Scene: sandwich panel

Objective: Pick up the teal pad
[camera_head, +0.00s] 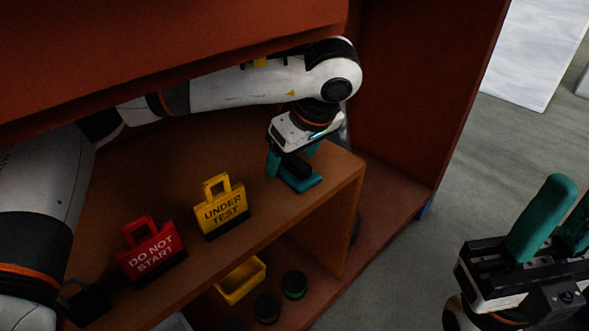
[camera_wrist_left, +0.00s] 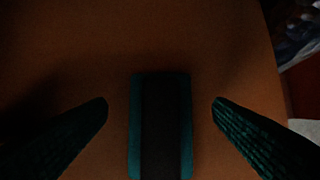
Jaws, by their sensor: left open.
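The teal pad (camera_head: 306,185) lies on the upper shelf near its right end. In the left wrist view the pad (camera_wrist_left: 187,140) shows a dark raised strip along its middle with teal edges on both sides. My left gripper (camera_head: 291,164) points down over the pad with its teal fingers apart. In the left wrist view the left gripper (camera_wrist_left: 159,104) has one finger on each side of the pad, with a gap on both sides. It holds nothing. My right gripper (camera_head: 557,222) is at the far right, away from the shelf, its teal fingers apart and empty.
A yellow "UNDER TEST" tag (camera_head: 221,212) and a red "DO NOT START" tag (camera_head: 151,254) stand left of the pad on the shelf (camera_head: 335,177). A yellow bin (camera_head: 241,281) and round dark items (camera_head: 293,285) are below. A cabinet panel overhangs my left arm.

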